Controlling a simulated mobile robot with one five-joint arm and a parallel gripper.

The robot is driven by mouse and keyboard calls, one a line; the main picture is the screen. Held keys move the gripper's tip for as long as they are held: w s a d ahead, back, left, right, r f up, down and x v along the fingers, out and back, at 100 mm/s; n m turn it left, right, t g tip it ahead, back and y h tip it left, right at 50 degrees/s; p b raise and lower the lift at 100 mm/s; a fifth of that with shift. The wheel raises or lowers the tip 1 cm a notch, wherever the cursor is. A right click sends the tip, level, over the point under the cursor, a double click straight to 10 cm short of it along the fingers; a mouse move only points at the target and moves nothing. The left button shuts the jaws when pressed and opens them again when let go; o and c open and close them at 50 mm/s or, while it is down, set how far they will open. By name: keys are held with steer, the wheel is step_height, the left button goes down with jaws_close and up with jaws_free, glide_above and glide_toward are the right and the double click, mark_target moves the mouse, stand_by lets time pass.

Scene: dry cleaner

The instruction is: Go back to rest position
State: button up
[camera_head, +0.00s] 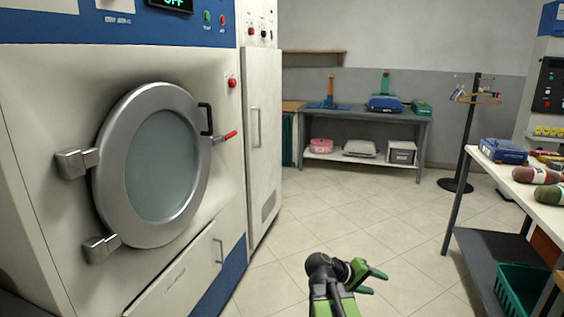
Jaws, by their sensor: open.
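My gripper (371,276) shows at the bottom centre of the head view, green with a dark wrist joint. Its two green fingers are apart, point to the right, and hold nothing. It is over the tiled floor, touching nothing that I can see. My green and black arm comes up from the bottom edge below it.
A large cleaning machine (60,100) with a shut round door (165,165) stands close at the left. A white table (540,190) with a green basket (520,290) below is at the right. A grey workbench (350,120) and coat stand (465,135) stand behind. Tiled floor (350,210) between is clear.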

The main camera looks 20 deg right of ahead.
steer(key=a+f+y, duration=0.3)
steer(key=a+f, duration=0.1)
steer(key=a, duration=0.6)
steer(key=a+f+n+y, duration=0.1)
steer(key=a+f+y, duration=0.25)
steer(key=a, duration=0.55)
steer(key=a+f+y, duration=0.3)
steer(key=a+y, duration=0.1)
steer(key=a, duration=0.6)
step_height(320, 180, up, 26)
steer(key=s+a+p, duration=0.1)
steer(key=p, duration=2.5)
steer(key=shift+s+a+g+y, duration=0.25)
steer(key=shift+s+g+y, duration=0.05)
steer(key=shift+y, duration=0.15)
